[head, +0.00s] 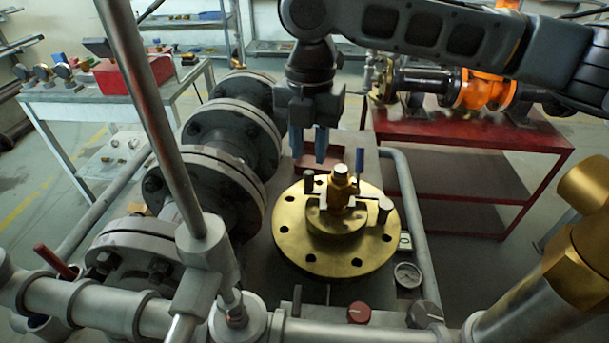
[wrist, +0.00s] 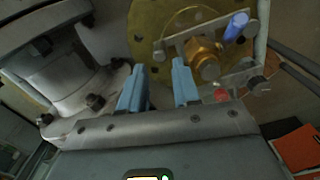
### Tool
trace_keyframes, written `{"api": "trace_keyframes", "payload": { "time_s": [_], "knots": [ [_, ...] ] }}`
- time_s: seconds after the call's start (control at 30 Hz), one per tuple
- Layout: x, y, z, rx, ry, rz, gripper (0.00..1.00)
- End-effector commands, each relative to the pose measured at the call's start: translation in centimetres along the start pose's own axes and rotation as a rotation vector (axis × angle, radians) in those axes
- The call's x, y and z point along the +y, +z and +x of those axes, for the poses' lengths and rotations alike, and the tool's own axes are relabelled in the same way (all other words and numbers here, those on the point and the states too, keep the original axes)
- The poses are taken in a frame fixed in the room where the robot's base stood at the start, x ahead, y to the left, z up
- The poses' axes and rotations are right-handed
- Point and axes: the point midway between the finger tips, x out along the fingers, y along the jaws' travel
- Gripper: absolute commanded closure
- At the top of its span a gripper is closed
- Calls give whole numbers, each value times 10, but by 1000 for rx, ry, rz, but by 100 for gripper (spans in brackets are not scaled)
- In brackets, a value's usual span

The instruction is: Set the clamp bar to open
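A round brass flange (head: 290,240) lies flat on the bench, with a brass hub and nut (head: 341,180) in its middle. A thin metal bar, apparently the clamp bar (head: 369,198), crosses beside the nut, with dark posts near its ends. An upright blue handle (head: 360,162) stands behind the nut; it also shows in the wrist view (wrist: 236,25). The wrist view shows pale plates beside the brass nut (wrist: 203,55). My gripper (head: 309,150) is open and empty, left of and behind the nut. Its blue fingers are apart in the wrist view (wrist: 160,90). I cannot tell the bar's setting.
Large grey flanged pipes (head: 215,165) stand close on the left. A gauge (head: 407,274) and a red knob (head: 359,312) sit at the front. A grey rail (head: 408,200) runs along the right. A red table (head: 480,135) stands behind at right.

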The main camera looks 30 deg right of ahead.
Motion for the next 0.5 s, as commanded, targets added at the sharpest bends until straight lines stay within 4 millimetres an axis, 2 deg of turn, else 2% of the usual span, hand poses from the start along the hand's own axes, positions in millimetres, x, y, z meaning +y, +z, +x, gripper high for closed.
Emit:
{"api": "trace_keyframes", "payload": {
  "time_s": [0.3,0.5],
  "knots": [
    [0,0,47,0,-2,0,68],
    [0,0,64,0,0,0,68]
  ]
}}
